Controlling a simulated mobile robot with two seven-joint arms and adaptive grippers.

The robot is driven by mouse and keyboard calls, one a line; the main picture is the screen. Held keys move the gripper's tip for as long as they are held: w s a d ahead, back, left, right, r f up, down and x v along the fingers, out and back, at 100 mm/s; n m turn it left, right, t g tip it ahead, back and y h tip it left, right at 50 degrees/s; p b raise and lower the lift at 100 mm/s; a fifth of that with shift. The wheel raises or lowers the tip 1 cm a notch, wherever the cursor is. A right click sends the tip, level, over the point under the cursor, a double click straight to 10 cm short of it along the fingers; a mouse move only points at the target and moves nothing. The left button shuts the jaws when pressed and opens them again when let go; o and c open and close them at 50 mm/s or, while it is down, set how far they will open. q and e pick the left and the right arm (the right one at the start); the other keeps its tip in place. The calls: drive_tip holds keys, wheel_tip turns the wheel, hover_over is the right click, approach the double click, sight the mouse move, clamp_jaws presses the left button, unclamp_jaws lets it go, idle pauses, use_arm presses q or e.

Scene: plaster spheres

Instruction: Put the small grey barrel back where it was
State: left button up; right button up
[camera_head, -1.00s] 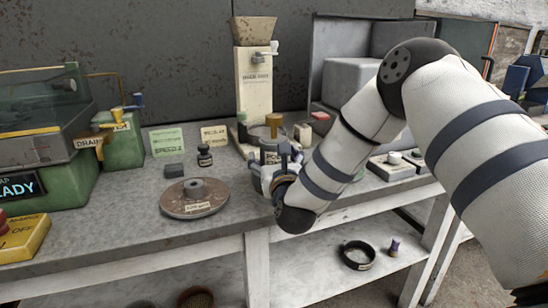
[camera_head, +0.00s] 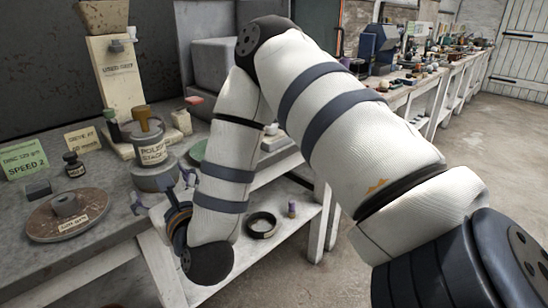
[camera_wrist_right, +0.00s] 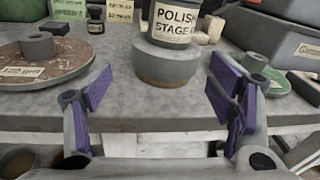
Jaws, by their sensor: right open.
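A small grey barrel (camera_head: 152,150) with a cream "POLISH STAGE" label stands upright on the bench, above a wider grey round part (camera_head: 155,179). I cannot tell whether the two are one piece. In the right wrist view the barrel (camera_wrist_right: 174,42) is straight ahead, with the wider grey part (camera_wrist_right: 165,64) under it and the barrel's top cut off. My right gripper (camera_head: 163,192) is open and empty at the bench's front edge, in front of the barrel and apart from it. Its purple-padded fingers (camera_wrist_right: 160,88) are spread wide, left and right of the barrel's line. My left gripper is out of view.
A rusty brown disc (camera_head: 67,215) lies to the left, near a small dark bottle (camera_head: 74,166) and a dark block (camera_head: 38,190). A green disc (camera_wrist_right: 255,75) lies to the right. A hopper machine (camera_head: 115,75) stands behind. The lower shelf holds a black ring (camera_head: 262,225).

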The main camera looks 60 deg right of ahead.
drive_tip(key=s+a+f+n+g+y, duration=0.35)
drive_tip(key=s+f+n, duration=0.35)
drive_tip(key=f+n, duration=0.4)
drive_tip(key=s+a+f+n+g+y, duration=0.2)
drive_tip(key=s+a+f+n+g, duration=0.25)
drive_tip(key=s+f+n, duration=0.6)
drive_tip(key=s+a+f+n+g+y, duration=0.1)
drive_tip(key=s+f+n+g, duration=0.7)
drive_tip(key=s, duration=0.6)
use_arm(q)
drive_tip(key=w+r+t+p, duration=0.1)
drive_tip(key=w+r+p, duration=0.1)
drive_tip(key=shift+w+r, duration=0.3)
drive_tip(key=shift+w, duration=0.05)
use_arm(e)
drive_tip(key=s+r+n+g, duration=0.1)
drive_tip(key=s+n+g, duration=0.1)
drive_tip(key=s+n, duration=0.6)
drive_tip(key=shift+s+d+r+n, duration=0.2)
drive_tip(key=shift+s+d+n, duration=0.15)
drive_tip(key=shift+s, duration=0.7)
